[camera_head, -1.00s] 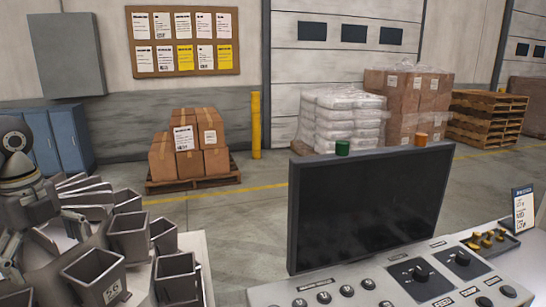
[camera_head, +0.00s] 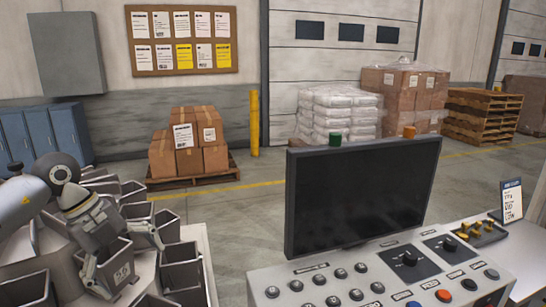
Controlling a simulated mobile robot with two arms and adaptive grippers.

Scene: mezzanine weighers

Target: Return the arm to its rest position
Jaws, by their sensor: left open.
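My left arm comes in from the left edge in the head view. Its gripper (camera_head: 124,262) points down with its fingers spread, over the grey weigher buckets at the lower left. I see nothing held between the fingers. A numbered grey bucket (camera_head: 122,274) lies between or just behind the fingers; I cannot tell whether they touch it. My right gripper is not in view.
More grey buckets (camera_head: 181,268) crowd around the left gripper. A dark monitor (camera_head: 360,195) stands on a control console (camera_head: 262,288) with knobs and buttons. Boxes on a pallet (camera_head: 188,145) stand behind on open floor.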

